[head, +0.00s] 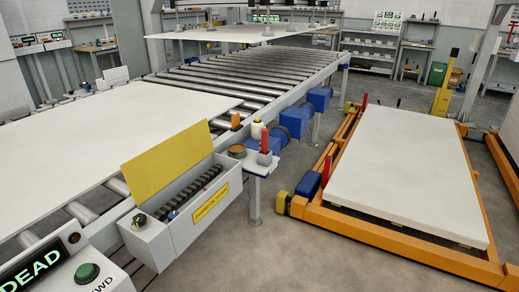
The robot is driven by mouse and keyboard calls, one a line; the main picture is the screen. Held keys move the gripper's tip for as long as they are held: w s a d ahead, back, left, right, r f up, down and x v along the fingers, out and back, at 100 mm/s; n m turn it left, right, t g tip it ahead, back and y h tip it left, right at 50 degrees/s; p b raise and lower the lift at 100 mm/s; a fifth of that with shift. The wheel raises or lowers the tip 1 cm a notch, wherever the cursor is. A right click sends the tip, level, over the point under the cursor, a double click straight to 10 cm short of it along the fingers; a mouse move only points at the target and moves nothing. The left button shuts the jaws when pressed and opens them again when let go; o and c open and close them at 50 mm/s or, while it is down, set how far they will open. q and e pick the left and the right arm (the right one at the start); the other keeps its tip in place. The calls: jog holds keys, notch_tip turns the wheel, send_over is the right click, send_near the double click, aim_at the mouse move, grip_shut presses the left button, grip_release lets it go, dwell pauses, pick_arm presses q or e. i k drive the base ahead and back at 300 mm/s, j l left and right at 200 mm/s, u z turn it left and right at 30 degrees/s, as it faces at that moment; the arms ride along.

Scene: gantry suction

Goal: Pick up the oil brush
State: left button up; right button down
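A small light shelf (262,171) sticks out from the conveyor's side near the middle of the head view. On it a red upright handle (265,141) stands in a grey holder (265,158); this may be the oil brush, but no bristles show. A round tin with a brown top (237,151) stands just left of it. A white bottle with an orange cap (257,128) stands behind. Neither of my grippers is in view.
A grey box (190,222) with an open yellow lid (167,160) is mounted left of the shelf. White sheets lie on the roller conveyor (245,75) and on an orange lift frame (400,252) at right. Grey floor (315,235) lies open between them. A control panel (75,275) fills the lower left.

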aim_at(265, 131)
jog(key=i+l+u, duration=0.1)
jog(key=i+l, duration=0.6)
jog(key=l, duration=0.15)
jog(key=i+l+u, duration=0.15)
jog(key=i+l, duration=0.2)
jog(key=l, duration=0.1)
